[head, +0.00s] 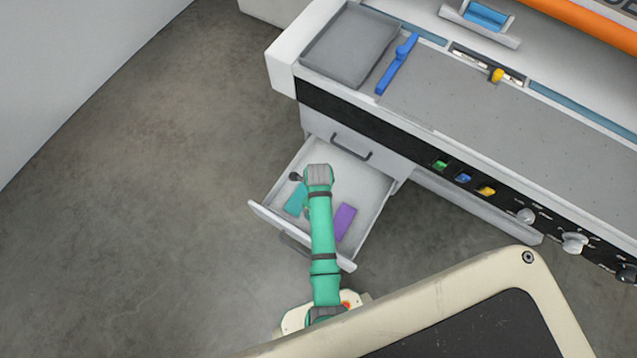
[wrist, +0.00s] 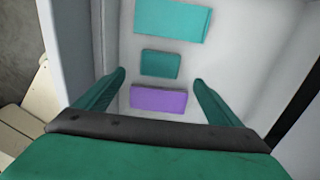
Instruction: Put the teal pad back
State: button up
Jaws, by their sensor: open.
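Two teal pads lie in an open drawer (head: 375,188). In the wrist view, a larger teal pad (wrist: 172,19) is at the top and a smaller teal pad (wrist: 161,64) is below it. The head view shows one teal pad (head: 295,200) left of my arm; I cannot tell which it is. A purple pad (head: 344,221) lies right of my arm, and it also shows nearest in the wrist view (wrist: 158,100). My gripper (wrist: 158,77) is open and empty over the drawer, its fingers either side of the smaller teal and purple pads. My arm hides it in the head view.
The drawer walls stand close around my gripper. The bench above has a grey tray (head: 350,45), a blue handle-like piece (head: 397,64) and a holder with a blue block (head: 486,15). Buttons and knobs (head: 574,243) line its front. The floor at left is clear.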

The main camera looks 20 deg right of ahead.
notch_tip(320, 180, up, 2)
jog(key=shift+s+r, duration=0.15)
jog(key=shift+r, duration=0.1)
dwell(0.5)
jog(key=s+f+n+t+h, duration=0.1)
jog(key=s+n+t+h, duration=0.1)
jog(key=s+n+t, duration=0.35)
jog(key=s+a+r+n+t, duration=0.2)
jog(key=s+a+r+n, duration=0.2)
jog(key=r+n, duration=0.4)
jog(key=s+a+r+n+t+y, duration=0.1)
jog(key=s+a+r+n+t, duration=0.2)
jog(key=s+r+n, duration=0.3)
notch_tip(320, 180, up, 2)
jog(key=shift+s+a+r+n+t, duration=0.1)
jog(key=shift+s+a+n+t, duration=0.35)
jog(key=shift+n, duration=0.6)
jog(key=s+a+r+n+t, duration=0.1)
jog(key=r+n, duration=0.1)
jog(key=r, duration=0.3)
jog(key=s+a+r+n+t, duration=0.1)
jog(key=a+r+n, duration=0.1)
jog(key=r, duration=0.4)
jog(key=s+a+r+n+t+y, duration=0.1)
jog(key=s+r+n+t, duration=0.1)
jog(key=r, duration=0.3)
jog(key=shift+s+a+r+n, duration=0.1)
jog(key=shift+a+r+n, duration=0.15)
jog(key=shift+r+n, duration=0.15)
jog(key=shift+c, duration=0.3)
